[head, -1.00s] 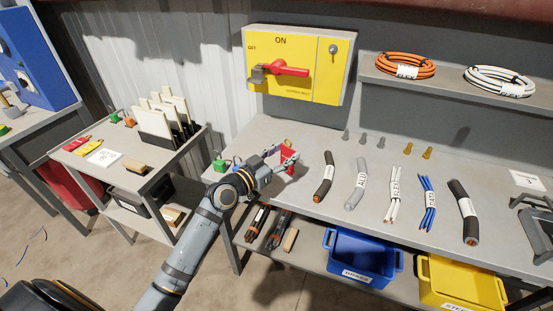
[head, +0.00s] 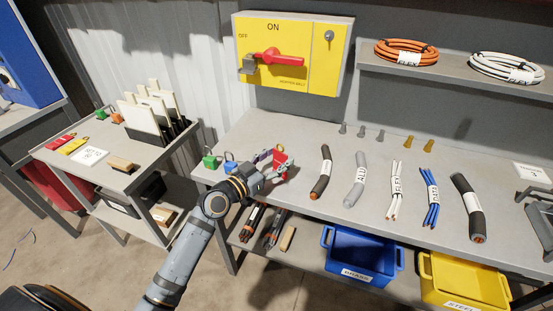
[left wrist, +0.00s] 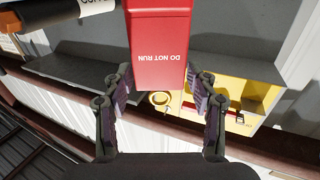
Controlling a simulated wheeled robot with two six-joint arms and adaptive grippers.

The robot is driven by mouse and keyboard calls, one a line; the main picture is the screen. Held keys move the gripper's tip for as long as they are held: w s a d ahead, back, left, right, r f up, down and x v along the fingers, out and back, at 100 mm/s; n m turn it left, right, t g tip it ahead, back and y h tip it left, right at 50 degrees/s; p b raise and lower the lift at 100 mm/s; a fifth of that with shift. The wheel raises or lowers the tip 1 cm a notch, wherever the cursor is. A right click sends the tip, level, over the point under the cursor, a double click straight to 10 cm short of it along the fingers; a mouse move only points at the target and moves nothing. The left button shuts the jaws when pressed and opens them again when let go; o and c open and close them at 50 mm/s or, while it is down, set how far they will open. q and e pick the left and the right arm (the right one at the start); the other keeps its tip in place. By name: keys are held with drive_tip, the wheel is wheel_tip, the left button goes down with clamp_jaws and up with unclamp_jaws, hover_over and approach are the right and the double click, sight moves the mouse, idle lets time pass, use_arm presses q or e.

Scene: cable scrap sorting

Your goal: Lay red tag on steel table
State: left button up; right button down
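A red tag (left wrist: 160,30) marked DO NOT RUN is between the fingers of my left gripper (left wrist: 160,80) in the left wrist view. The fingertips meet its two side edges, and a brass ring shows at its end. In the head view the red tag (head: 280,154) shows beside my left gripper (head: 285,170), partly hidden by the fingers. They are over the left part of the grey steel table (head: 300,205). I cannot tell whether the tag touches the tabletop. My right gripper is not in view.
A green padlock (head: 210,160), a blue padlock (head: 230,162) and a purple item (head: 262,155) sit left of the gripper. A copper cable piece (head: 321,172) lies to its right, with several more beyond. A yellow switch box (head: 292,55) is behind.

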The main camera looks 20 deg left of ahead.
use_arm(q)
drive_tip(key=shift+o, duration=0.8)
drive_tip(key=shift+s+r, duration=0.1)
drive_tip(key=shift+r, duration=0.15)
drive_tip(key=shift+s+a, duration=0.15)
drive_tip(key=shift+s, duration=0.05)
drive_tip(key=v, duration=0.5)
drive_tip(key=shift+s, duration=0.25)
drive_tip(key=p+v, duration=0.2)
drive_tip(key=v, duration=0.4)
drive_tip(key=shift+p, duration=0.35)
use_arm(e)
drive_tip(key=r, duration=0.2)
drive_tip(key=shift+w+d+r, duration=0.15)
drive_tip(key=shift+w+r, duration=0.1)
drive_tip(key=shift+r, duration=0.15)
